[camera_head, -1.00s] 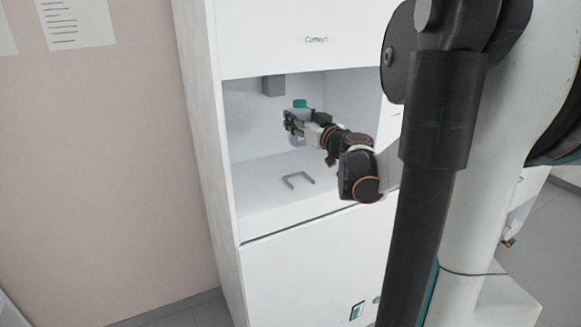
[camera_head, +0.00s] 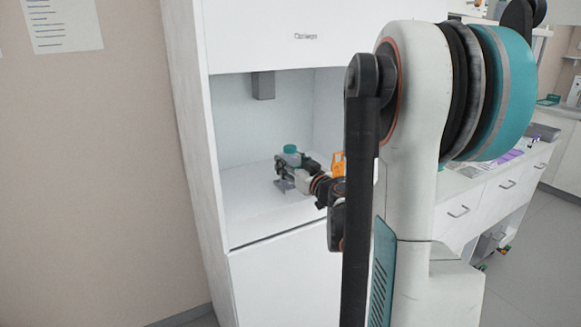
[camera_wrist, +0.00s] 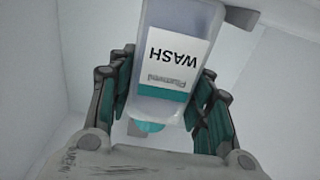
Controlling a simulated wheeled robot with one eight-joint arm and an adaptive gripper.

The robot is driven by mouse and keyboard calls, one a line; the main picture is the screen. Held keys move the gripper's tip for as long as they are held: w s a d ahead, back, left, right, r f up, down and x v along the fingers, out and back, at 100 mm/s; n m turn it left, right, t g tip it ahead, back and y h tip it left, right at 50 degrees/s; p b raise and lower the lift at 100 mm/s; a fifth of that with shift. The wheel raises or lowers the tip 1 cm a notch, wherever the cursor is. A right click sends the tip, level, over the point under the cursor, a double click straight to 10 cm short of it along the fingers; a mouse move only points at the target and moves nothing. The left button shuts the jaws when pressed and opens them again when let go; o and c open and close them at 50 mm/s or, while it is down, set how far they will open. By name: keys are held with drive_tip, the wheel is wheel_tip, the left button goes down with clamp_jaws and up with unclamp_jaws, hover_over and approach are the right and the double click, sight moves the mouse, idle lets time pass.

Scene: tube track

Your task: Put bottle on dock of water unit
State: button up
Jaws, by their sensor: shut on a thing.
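The bottle (camera_head: 291,158) has a teal cap and stands upright inside the white recess of the water unit (camera_head: 215,170), low over its floor. In the wrist view the bottle (camera_wrist: 180,45) shows upside down, with a white label reading WASH and its teal cap at the bottom. My gripper (camera_head: 287,168) is shut on the bottle, with a finger on each side. The dock, a grey U-shaped bracket (camera_head: 284,186), is mostly hidden below my gripper. I cannot tell whether the bottle touches it.
A grey spout block (camera_head: 263,86) hangs from the recess ceiling, up and left of the bottle. The recess's left wall is close by, and its floor is bare at the front left. A white drawer counter (camera_head: 480,205) stands to the right.

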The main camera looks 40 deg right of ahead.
drive_tip(key=shift+f, duration=0.1)
drive_tip(key=o, duration=1.2)
drive_tip(key=shift+s+r, duration=0.2)
drive_tip(key=shift+r, duration=0.05)
drive_tip(key=p+v, duration=0.2)
drive_tip(key=v, duration=0.9)
drive_tip(key=shift+s+a, duration=0.15)
drive_tip(key=shift+s, duration=0.1)
